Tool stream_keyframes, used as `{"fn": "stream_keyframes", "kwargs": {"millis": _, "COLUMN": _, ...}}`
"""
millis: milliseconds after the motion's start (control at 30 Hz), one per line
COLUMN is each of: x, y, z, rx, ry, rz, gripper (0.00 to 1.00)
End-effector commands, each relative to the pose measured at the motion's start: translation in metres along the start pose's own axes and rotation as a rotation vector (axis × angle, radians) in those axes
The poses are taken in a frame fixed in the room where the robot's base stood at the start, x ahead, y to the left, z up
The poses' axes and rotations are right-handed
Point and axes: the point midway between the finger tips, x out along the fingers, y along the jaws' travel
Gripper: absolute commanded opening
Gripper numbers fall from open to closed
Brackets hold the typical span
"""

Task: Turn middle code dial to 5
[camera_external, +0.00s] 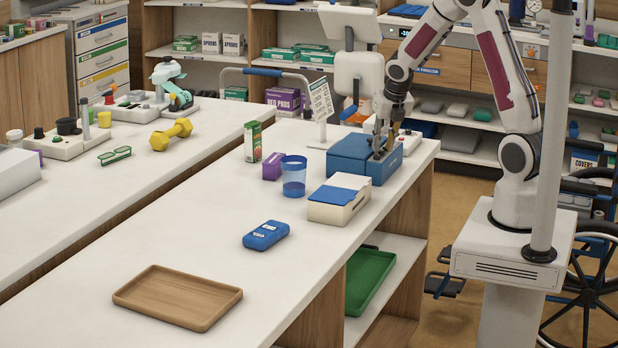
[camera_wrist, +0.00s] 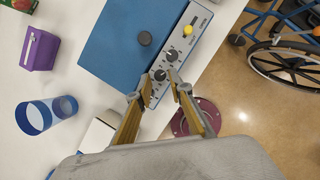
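The blue box (camera_external: 350,155) stands near the right end of the front counter. The panel carries a yellow knob (camera_wrist: 188,30), a black dial (camera_wrist: 172,56) and another black dial (camera_wrist: 160,75). Any further dial is hidden, and the numbers are too small to read. My gripper (camera_wrist: 161,80) is open at the panel, its fingertips on either side of the lower visible dial. Contact cannot be told. In the external view my gripper (camera_external: 381,150) points down at the box's panel side.
A blue cup (camera_external: 293,178), purple box (camera_external: 272,167), green-and-white carton (camera_external: 253,142) and white case with blue top (camera_external: 340,199) stand nearby. A sign stand (camera_external: 322,104) is behind. A wooden tray (camera_external: 178,297) and blue device (camera_external: 266,235) lie in front, with clear counter between.

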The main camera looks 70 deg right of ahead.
Motion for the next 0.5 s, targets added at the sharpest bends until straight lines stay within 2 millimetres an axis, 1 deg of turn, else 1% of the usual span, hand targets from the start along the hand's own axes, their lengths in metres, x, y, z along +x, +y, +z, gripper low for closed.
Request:
{"fn": "stream_keyframes", "kwargs": {"millis": 33, "x": 0.0034, "y": -0.0002, "z": -0.0004, "rx": 0.0, "ry": 0.002, "rz": -0.001, "gripper": 0.21}}
{"fn": "stream_keyframes", "kwargs": {"millis": 200, "x": 0.0083, "y": 0.0002, "z": 0.0, "rx": 0.0, "ry": 0.0, "rz": 0.001, "gripper": 0.21}}
{"fn": "stream_keyframes", "kwargs": {"millis": 500, "x": 0.0091, "y": 0.0002, "z": 0.0, "rx": 0.0, "ry": 0.0, "rz": 0.001, "gripper": 0.21}}
